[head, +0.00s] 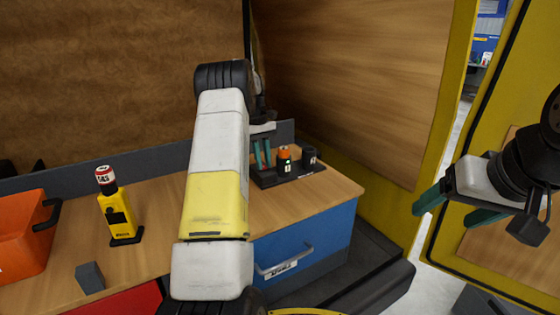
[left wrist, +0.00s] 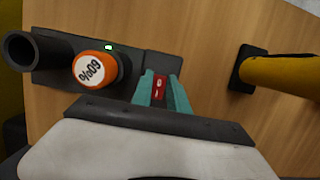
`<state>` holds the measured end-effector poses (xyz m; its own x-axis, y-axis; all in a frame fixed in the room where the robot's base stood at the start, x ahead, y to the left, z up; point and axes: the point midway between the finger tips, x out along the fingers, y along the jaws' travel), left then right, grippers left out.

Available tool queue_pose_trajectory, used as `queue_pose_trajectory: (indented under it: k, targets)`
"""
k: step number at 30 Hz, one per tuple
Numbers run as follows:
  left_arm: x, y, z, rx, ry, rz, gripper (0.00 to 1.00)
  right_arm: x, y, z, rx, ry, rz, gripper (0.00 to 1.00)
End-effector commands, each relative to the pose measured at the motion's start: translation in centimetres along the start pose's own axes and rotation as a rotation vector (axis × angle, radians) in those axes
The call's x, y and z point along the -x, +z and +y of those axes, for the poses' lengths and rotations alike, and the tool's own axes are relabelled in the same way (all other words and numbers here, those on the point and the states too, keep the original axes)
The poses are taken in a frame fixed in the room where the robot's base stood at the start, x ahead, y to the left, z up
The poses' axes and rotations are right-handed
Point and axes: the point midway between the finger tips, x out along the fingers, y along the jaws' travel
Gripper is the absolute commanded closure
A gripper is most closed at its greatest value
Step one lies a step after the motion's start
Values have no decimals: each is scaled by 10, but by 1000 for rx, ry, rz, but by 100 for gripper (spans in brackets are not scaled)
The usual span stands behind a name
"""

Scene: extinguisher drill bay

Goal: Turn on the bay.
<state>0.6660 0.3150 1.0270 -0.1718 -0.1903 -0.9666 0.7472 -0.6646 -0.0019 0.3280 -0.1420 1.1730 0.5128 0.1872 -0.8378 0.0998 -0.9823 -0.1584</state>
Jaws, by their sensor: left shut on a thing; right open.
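My left gripper (head: 262,158) reaches down over a dark base plate (head: 273,180) on the wooden bench. In the left wrist view its teal fingers (left wrist: 161,86) are shut on a small red switch-like piece (left wrist: 159,88) with white marks, at the end of the plate. The marks are too small to read surely. Beside it on the plate stand an orange-topped knob (head: 284,153), marked 60% in the left wrist view (left wrist: 90,69), and a black open cylinder (head: 309,155). My right gripper (head: 442,219) is open and empty at the right, away from the bench.
A yellow gas device (head: 118,215) with a red and white top stands on the bench at left. An orange bin (head: 22,236) and a small grey block (head: 90,278) are near it. A blue drawer (head: 303,248) is below. Yellow-framed panels stand behind and right.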

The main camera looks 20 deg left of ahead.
Motion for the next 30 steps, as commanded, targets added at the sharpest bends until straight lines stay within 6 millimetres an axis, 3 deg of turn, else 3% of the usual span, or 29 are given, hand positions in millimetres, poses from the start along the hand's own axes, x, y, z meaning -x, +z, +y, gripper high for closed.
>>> queue_pose_trajectory:
  k: [15, 16, 19, 30]
  targets:
    - [1, -2, 0, -1, 2, -70, 100, 0, 0, 0, 0, 0, 0, 26]
    - [1, -2, 0, -1, 2, -70, 78, 0, 0, 0, 0, 0, 0, 26]
    - [1, -2, 0, -1, 2, -69, 58, 0, 0, 0, 0, 0, 0, 26]
    - [4, -2, 0, -1, 2, -68, 58, 0, 0, 0, 0, 0, 0, 26]
